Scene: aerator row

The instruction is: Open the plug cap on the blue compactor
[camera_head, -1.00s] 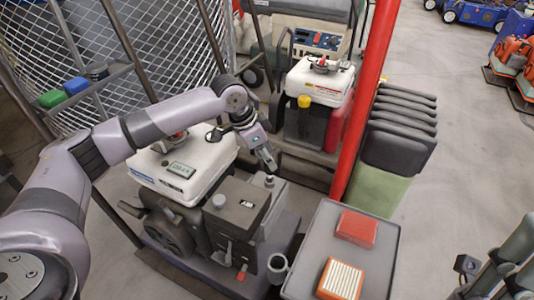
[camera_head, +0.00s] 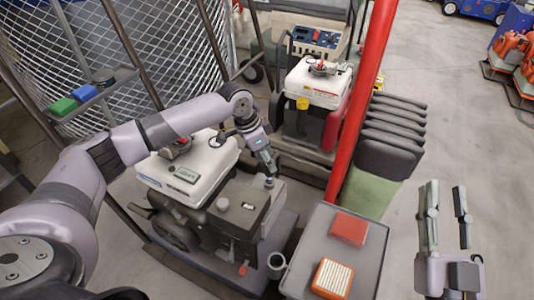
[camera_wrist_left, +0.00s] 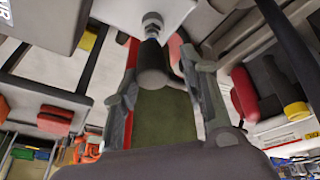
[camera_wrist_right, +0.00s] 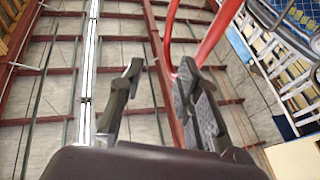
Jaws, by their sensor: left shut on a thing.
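The near machine (camera_head: 237,215) has a dark grey engine and a white tank (camera_head: 200,160) with a blue stripe; I see little other blue on it. A small dark plug cap (camera_head: 269,183) stands at its upper right. My left gripper (camera_head: 273,170) reaches down to it from above. In the left wrist view, the fingers (camera_wrist_left: 160,90) are on either side of the dark cylindrical cap (camera_wrist_left: 152,66), with a metal plug stem (camera_wrist_left: 152,25) at its end, against a light grey part. My right gripper (camera_head: 446,190) is open and empty at the right, fingers pointing up in the picture.
A grey tray (camera_head: 318,245) with a red block (camera_head: 349,229) and a pleated filter (camera_head: 334,278) stands right of the machine. A red post (camera_head: 358,115) rises behind it. A red-and-white machine (camera_head: 318,82) stands further back.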

